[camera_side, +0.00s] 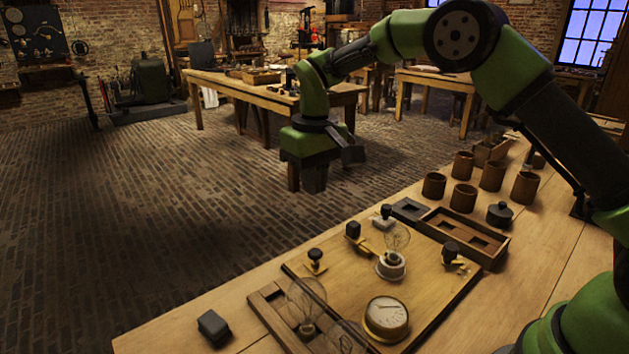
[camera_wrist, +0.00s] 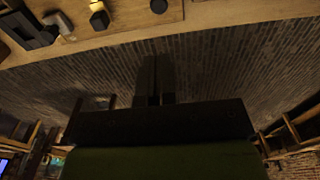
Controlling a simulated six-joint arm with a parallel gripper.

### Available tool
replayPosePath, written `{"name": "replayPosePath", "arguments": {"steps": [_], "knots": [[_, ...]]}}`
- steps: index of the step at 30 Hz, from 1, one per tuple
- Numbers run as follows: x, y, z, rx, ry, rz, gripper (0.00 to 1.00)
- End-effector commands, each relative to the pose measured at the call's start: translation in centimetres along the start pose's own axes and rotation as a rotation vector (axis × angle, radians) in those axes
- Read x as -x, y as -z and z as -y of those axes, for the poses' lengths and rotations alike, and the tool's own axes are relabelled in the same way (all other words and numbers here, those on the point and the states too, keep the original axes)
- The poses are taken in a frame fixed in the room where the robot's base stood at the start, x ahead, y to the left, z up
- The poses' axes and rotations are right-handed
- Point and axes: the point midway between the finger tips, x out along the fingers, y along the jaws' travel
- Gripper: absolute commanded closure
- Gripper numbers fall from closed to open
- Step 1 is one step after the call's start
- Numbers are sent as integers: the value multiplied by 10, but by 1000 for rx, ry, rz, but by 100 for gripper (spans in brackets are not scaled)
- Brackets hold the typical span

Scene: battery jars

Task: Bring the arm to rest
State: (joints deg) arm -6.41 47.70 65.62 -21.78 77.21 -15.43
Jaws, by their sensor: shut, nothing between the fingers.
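My gripper (camera_side: 306,180) hangs from my green arm above the floor, beyond the far edge of the workbench in the side view. Its two dark fingers point down, are shut together and hold nothing. In the wrist view the fingers (camera_wrist: 154,98) also show side by side, with the brick floor behind them. The gripper is apart from everything on the bench.
The workbench (camera_side: 190,328) carries a wooden board (camera_side: 345,280) with a gauge (camera_side: 386,318), bulbs and switches. A compartment tray (camera_side: 462,237) and several brown jars (camera_side: 464,197) stand at right. A small black block (camera_side: 214,328) lies near the left end. Open floor surrounds my gripper.

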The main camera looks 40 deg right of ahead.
Motion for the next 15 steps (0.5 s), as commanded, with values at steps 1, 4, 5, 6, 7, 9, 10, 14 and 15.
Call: {"name": "replayPosePath", "arguments": {"steps": [1, 4, 5, 6, 7, 9, 10, 14, 15], "knots": [[1, 0, 0, -1, 1, -1, 100], [12, -4, -1, -9, 8, -19, 100], [18, -6, -1, -15, 13, -28, 100], [29, -11, -2, -24, 20, -45, 100], [38, -15, -3, -32, 26, -61, 100], [62, -29, -5, -54, 45, -102, 100], [73, -36, -6, -66, 54, -121, 100], [111, -74, -10, -116, 95, -205, 100], [121, -86, -11, -131, 108, -231, 100]]}}
